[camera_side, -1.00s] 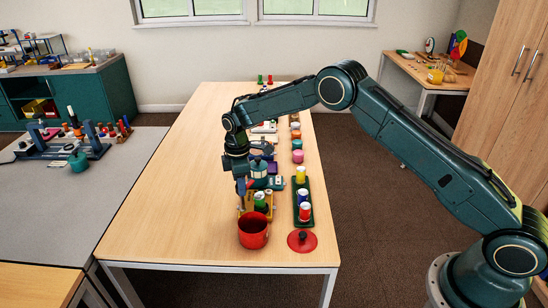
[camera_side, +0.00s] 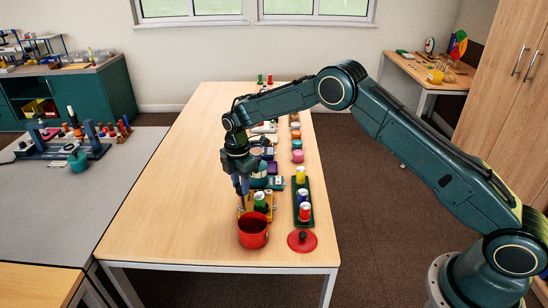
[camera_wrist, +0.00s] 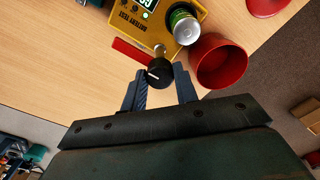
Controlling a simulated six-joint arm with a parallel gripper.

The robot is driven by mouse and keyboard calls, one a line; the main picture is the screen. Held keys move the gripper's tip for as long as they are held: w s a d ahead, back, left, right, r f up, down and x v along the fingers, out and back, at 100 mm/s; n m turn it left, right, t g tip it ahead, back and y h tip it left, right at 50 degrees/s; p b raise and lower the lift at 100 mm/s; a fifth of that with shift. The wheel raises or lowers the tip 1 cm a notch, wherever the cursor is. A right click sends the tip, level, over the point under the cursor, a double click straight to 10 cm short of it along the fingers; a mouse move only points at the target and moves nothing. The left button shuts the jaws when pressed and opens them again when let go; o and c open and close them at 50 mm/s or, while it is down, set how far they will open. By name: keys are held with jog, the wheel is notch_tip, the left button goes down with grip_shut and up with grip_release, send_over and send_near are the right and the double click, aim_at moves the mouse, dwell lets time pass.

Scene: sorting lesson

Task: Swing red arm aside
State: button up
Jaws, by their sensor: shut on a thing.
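The red arm (camera_wrist: 130,51) is a short flat bar beside the yellow battery tester (camera_wrist: 140,28) in the wrist view. A black knob (camera_wrist: 159,71) is at the bar's near end. My gripper (camera_wrist: 160,83) is shut on this knob, with one blue-grey finger on each side. A green battery (camera_wrist: 184,25) stands upright at the tester's right side. In the side view, my gripper (camera_side: 242,204) points down at the tester, just behind the red pot (camera_side: 253,233). The red arm is too small and hidden to tell there.
The red pot (camera_wrist: 220,64) is open and close to the right of my fingers. A red lid (camera_side: 302,241) lies right of it. A dark green tray (camera_side: 309,218) with several batteries stands right of the tester. The table's left half (camera_side: 180,190) is clear.

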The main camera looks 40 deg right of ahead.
aim_at(240, 186)
jog(key=shift+r, duration=0.1)
jog(key=o, duration=1)
jog(key=shift+c, duration=0.2)
jog(key=shift+r, duration=0.1)
notch_tip(240, 186, up, 14)
jog(key=shift+f, duration=0.2)
jog(key=shift+r, duration=0.1)
